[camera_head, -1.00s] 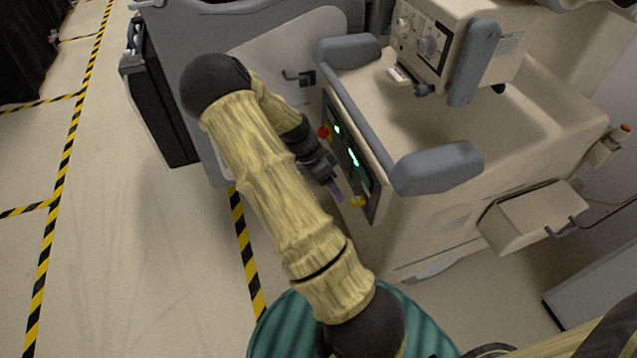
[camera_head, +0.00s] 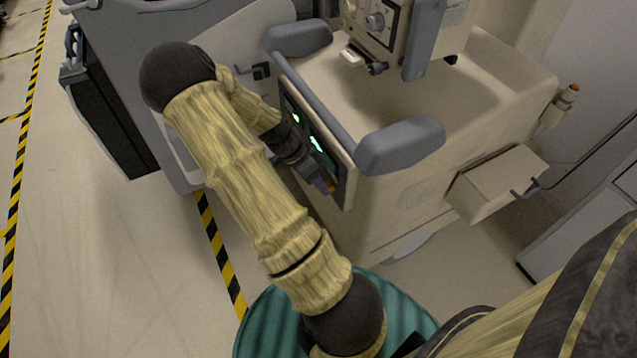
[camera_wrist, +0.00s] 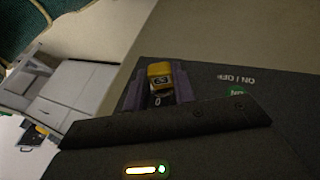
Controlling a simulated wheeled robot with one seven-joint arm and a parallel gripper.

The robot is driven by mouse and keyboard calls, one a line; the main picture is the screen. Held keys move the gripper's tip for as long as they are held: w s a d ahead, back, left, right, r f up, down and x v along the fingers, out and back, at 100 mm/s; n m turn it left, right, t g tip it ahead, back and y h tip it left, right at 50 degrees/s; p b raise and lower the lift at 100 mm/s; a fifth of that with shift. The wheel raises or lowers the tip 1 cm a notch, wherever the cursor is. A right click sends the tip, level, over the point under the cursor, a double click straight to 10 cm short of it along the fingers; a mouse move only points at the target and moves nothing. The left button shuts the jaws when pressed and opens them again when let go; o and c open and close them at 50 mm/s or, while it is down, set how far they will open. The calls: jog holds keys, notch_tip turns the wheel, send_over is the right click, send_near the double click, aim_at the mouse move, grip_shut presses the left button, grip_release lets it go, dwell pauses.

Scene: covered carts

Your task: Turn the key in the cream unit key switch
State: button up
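The cream unit (camera_head: 400,215) stands in the middle of the head view, with a dark control panel (camera_head: 342,190) on its left side. In the wrist view the panel (camera_wrist: 250,75) shows ON / OFF lettering and a green button (camera_wrist: 236,92). The yellow key switch part (camera_wrist: 158,72) sits between the purple fingers of my gripper (camera_wrist: 159,88), one on each side. Whether the fingers press on it is not clear. In the head view my gripper (camera_head: 324,185) is at the panel's lower end and hides the yellow part.
Grey padded handles (camera_head: 400,146) rise above the panel, close to my arm. A cream drawer box (camera_head: 497,184) juts out at the unit's right. A grey cart (camera_head: 120,45) stands behind at the left. The floor at the left is clear, with striped tape.

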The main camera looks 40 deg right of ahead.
jog(key=shift+o, duration=0.9)
jog(key=shift+c, duration=1.3)
jog(key=shift+r+p, duration=0.1)
jog(key=shift+p, duration=0.2)
